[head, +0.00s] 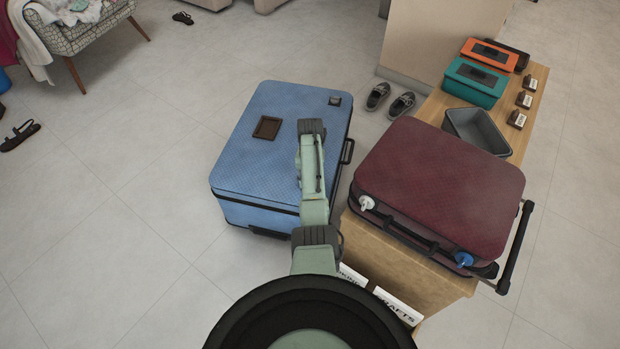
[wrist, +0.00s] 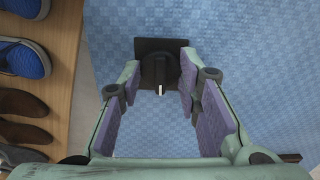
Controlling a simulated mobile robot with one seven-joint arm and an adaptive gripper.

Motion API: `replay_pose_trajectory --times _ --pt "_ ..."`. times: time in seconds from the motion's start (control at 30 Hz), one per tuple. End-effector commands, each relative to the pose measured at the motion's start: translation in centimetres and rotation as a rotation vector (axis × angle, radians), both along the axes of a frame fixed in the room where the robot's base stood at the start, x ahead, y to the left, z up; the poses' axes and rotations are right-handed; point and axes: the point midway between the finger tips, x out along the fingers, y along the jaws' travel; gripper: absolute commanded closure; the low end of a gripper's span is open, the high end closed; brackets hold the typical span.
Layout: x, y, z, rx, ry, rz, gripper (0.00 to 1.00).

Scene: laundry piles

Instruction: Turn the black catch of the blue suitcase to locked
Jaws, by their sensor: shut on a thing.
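The blue suitcase (head: 245,165) is on the floor in the middle of the head view, and its blue patterned face (wrist: 235,50) fills most of the wrist view. The black catch (wrist: 160,68) is a knob on a dark square plate (wrist: 145,46), with a white mark pointing toward the bottom of the wrist view. My gripper (wrist: 160,77) has its purple-padded fingers on both sides of the knob and is shut on it. In the head view my arm reaches over the suitcase; the fingertips and the catch are hidden there.
Grey shoes (head: 400,105) stand near the blue suitcase.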

Motion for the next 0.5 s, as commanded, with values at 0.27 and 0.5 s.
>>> replay_pose_trajectory --times 0.27,0.5 --pt "-0.08 0.15 -0.1 0.001 0.002 -0.046 0.97" --pt "-0.07 0.15 -0.1 0.001 0.002 -0.049 0.97"
